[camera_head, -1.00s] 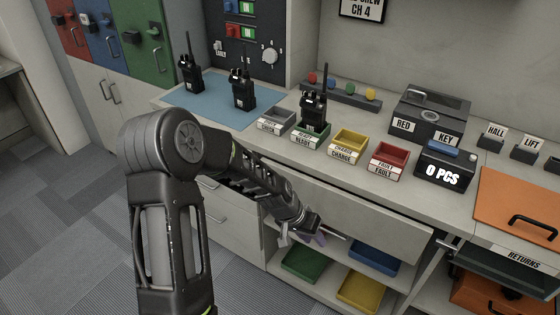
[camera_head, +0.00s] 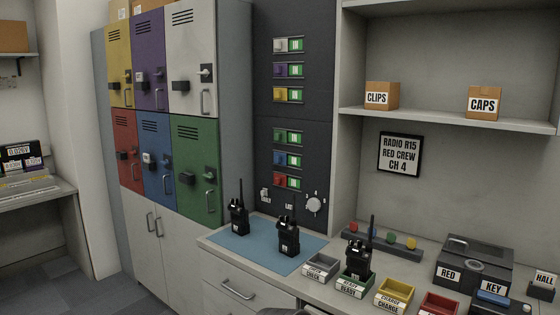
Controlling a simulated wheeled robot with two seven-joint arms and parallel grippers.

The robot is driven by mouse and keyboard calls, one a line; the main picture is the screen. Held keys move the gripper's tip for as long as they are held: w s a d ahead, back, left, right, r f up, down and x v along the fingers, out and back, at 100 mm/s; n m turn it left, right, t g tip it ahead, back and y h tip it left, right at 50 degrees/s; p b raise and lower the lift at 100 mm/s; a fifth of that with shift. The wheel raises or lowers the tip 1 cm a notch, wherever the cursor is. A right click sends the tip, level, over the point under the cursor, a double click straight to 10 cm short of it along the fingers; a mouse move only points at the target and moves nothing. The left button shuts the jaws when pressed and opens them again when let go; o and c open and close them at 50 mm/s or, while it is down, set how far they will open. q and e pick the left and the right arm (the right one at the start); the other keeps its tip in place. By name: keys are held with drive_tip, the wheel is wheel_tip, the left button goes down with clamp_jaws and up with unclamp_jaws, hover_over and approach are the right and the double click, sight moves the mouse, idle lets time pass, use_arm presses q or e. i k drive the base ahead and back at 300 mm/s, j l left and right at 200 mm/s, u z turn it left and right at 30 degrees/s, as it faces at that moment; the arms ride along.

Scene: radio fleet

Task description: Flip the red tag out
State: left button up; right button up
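The red tag (camera_head: 280,180) is the lowest of a column of coloured tags on the dark wall panel (camera_head: 292,110). It sits at the left of its slot, with a small green label (camera_head: 294,183) showing to its right. The blue tag (camera_head: 280,158) and green tag (camera_head: 280,137) are just above it. The yellow, purple and white tags are higher up. All the rows show a green label at the right.
The counter below holds a blue mat (camera_head: 262,262) with two black radios (camera_head: 288,238) and several small labelled trays (camera_head: 320,267). A third radio (camera_head: 358,255) stands in the ready tray. A round knob (camera_head: 314,205) is below the tags. Coloured lockers (camera_head: 195,165) stand left.

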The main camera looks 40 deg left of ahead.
sight(280, 180)
drive_tip(key=i+l, duration=0.15)
drive_tip(key=i, duration=0.3)
drive_tip(key=i+l, duration=0.15)
drive_tip(key=i, duration=0.35)
drive_tip(key=u, duration=1.7)
